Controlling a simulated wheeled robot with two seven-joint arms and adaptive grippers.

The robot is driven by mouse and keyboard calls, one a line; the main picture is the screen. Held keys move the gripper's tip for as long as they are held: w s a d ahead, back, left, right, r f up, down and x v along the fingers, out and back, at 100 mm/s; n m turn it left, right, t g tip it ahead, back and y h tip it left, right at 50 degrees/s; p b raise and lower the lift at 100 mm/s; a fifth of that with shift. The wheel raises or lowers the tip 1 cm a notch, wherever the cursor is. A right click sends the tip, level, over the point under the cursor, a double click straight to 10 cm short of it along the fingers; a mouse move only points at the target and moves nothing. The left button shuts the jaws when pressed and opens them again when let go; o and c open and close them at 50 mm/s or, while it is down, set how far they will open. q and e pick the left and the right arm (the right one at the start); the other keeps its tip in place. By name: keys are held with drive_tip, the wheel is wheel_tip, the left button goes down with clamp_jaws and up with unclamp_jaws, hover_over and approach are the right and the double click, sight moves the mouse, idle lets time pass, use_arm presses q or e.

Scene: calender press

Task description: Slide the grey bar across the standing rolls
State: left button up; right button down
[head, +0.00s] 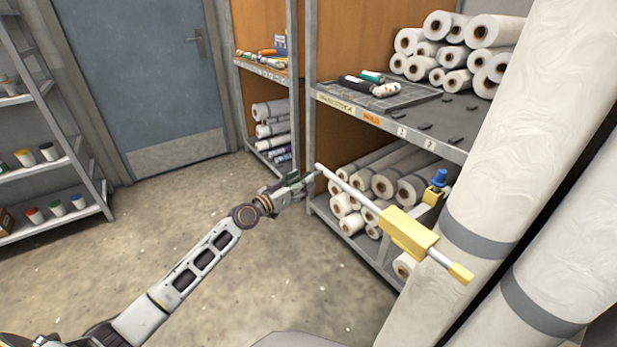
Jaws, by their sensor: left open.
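The bar (345,188) is a pale grey rod running from upper left to lower right in the head view. It passes through a yellow block (410,232) and has a yellow tip at its lower right end. My right gripper is out of view.
A shelf rack (395,122) behind the bar holds several lying rolls and small tools. A blue knob (439,177) stands near the yellow block. A blue door (140,70) is at the back, and a rack with small jars (48,152) at far left. The middle floor is clear.

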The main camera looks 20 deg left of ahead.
use_arm(q)
drive_tip(key=shift+x, duration=1.85)
drive_tip(key=shift+c, duration=0.2)
clamp_jaws()
